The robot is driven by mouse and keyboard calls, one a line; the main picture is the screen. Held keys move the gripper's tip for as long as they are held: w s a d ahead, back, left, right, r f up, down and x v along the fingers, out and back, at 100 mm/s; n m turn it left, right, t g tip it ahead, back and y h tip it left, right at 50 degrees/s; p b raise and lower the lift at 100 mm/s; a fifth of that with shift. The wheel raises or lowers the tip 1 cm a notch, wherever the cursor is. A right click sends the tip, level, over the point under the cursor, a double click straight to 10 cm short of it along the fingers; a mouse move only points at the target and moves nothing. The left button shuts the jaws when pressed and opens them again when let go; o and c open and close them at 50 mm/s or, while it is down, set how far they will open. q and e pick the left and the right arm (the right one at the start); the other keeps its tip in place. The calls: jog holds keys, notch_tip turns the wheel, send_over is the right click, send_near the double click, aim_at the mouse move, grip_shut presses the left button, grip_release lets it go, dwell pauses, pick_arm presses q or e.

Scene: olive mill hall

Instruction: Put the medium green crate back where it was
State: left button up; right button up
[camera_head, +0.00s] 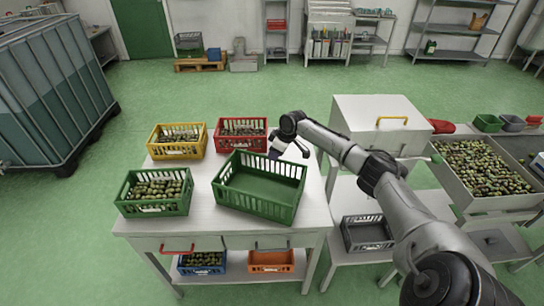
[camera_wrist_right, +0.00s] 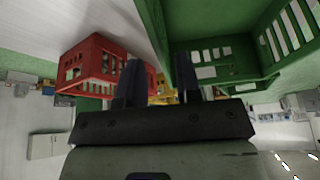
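An empty green crate (camera_head: 258,205) with slotted walls appears to stand on the white table (camera_head: 207,213), slightly turned, near the front right. A smaller green crate (camera_head: 153,206) full of olives stands at the table's left. My right gripper (camera_head: 291,150) is behind the empty crate's back right corner. In the right wrist view its fingers (camera_wrist_right: 160,85) are apart, with the empty green crate (camera_wrist_right: 215,58) close at the right finger. I cannot tell whether they touch. Nothing is held between the fingers. My left gripper is not in view.
A yellow crate (camera_head: 177,151) and a red crate (camera_head: 241,145), both with olives, stand at the table's back; the red crate (camera_wrist_right: 92,62) also shows in the right wrist view. A grey crate (camera_head: 367,245) and a white box (camera_head: 372,115) stand right of the table.

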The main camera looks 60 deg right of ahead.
jog(key=p+v, duration=0.1)
jog(key=v, duration=0.7)
